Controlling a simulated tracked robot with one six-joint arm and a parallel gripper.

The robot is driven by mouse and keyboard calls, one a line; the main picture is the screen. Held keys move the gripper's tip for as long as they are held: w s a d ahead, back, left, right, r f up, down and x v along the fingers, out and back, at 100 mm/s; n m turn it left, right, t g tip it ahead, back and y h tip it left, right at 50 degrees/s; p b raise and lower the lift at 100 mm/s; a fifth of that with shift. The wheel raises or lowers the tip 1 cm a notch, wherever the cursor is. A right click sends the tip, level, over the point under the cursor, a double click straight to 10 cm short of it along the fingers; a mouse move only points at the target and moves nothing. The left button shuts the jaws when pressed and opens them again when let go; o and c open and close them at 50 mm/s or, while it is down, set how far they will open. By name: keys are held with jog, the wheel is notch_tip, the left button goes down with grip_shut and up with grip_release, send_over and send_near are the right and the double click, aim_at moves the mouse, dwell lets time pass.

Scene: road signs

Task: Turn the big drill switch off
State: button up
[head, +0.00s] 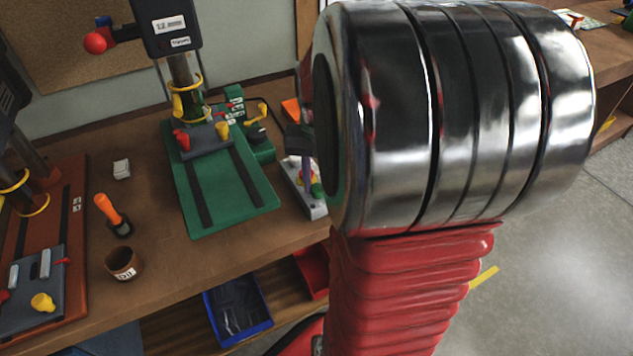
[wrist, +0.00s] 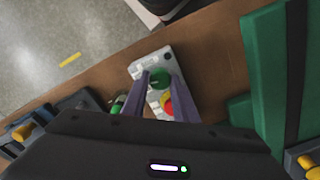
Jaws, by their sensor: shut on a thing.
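A grey switch box (head: 309,203) lies on the bench, right of the green-based drill press (head: 175,28), partly hidden by my arm. In the wrist view the switch box (wrist: 150,63) shows a green knob (wrist: 160,79) and a red button on yellow (wrist: 168,102). My gripper (wrist: 161,76) has its two purple fingers on either side of the green knob, shut on it. In the head view my arm covers most of the gripper, and the green knob (head: 317,190) shows at the arm's edge.
A second drill with a red-brown base (head: 72,230) stands at the left. An orange-handled tool (head: 107,208) and a brown cup (head: 124,263) sit on the bench between. A blue bin (head: 238,311) and a red bin (head: 313,271) are below the bench's front edge.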

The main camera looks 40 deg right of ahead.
aim_at(317, 186)
jog(key=shift+a+m, duration=0.1)
jog(key=shift+m, duration=1.1)
jog(key=o, duration=1.1)
jog(key=shift+c, duration=0.2)
notch_tip(317, 186, up, 14)
jog(key=shift+f, duration=0.15)
jog(key=shift+w, duration=0.1)
